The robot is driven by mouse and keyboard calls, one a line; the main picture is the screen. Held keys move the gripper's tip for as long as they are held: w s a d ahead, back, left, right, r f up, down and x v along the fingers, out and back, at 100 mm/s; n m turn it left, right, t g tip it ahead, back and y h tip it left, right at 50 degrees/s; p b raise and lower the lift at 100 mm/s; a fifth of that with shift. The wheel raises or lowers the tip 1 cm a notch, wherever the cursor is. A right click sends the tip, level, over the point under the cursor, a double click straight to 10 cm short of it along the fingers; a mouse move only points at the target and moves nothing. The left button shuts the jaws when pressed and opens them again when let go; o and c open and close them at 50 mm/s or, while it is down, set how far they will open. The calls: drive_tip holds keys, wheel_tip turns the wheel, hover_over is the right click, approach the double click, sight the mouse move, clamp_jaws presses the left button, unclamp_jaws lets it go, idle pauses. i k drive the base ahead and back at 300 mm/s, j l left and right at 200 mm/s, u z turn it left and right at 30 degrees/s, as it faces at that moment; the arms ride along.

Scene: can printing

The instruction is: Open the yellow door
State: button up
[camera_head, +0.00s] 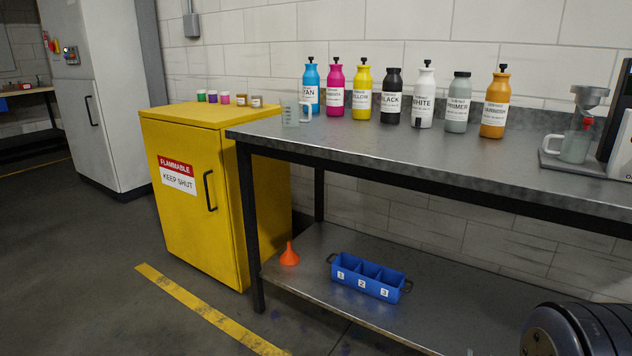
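The yellow cabinet (202,190) stands left of the metal table. Its yellow door (195,222) faces the front and looks shut. The door bears a red and white "FLAMMABLE KEEP SHUT" label (177,175). A black vertical handle (209,190) is near the door's right edge. My gripper is not in view. A dark rounded part of my own body shows at the bottom right.
A steel table (440,160) holds several labelled bottles and a clear cup (290,113). Its lower shelf (330,290) holds an orange funnel (289,255) and a blue numbered bin (367,276). Small jars stand on the cabinet. Floor before the door is clear, with a yellow stripe (205,308).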

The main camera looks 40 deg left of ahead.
sight(184, 161)
drive_tip(key=j, duration=0.65)
drive_tip(key=i+j, duration=0.1)
drive_tip(key=j, duration=0.6)
drive_tip(key=i+j, duration=0.1)
drive_tip(key=j, duration=1.25)
drive_tip(key=i+j+u, duration=0.1)
drive_tip(key=j, duration=0.55)
drive_tip(key=i+j, duration=0.1)
drive_tip(key=j, duration=1.2)
drive_tip(key=i+j, duration=0.15)
drive_tip(key=j, duration=0.55)
